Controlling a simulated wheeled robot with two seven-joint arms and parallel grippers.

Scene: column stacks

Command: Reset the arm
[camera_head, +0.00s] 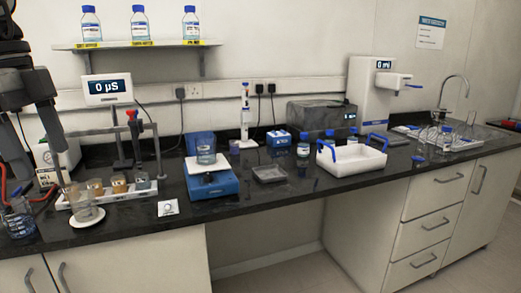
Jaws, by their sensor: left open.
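My left arm comes in from the upper left, dark grey. Its gripper (40,185) points down over the left end of the bench, with its two fingers apart. No object shows between the fingers. A beaker with blue liquid or markings (19,224) stands low at the left edge, near the fingertips. A clear beaker (84,206) stands on a round white disc just right of the fingers; I cannot tell whether the gripper touches either one. My right arm and gripper are out of view.
A white rack of small blocks (147,191), a conductivity meter (107,88) and a blue balance (213,185) bearing a beaker (205,147) stand to the right. Further along are a white tray with blue handles (350,160) and a dispenser (368,100). A bottle shelf (150,45) hangs above. The front bench strip is partly clear.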

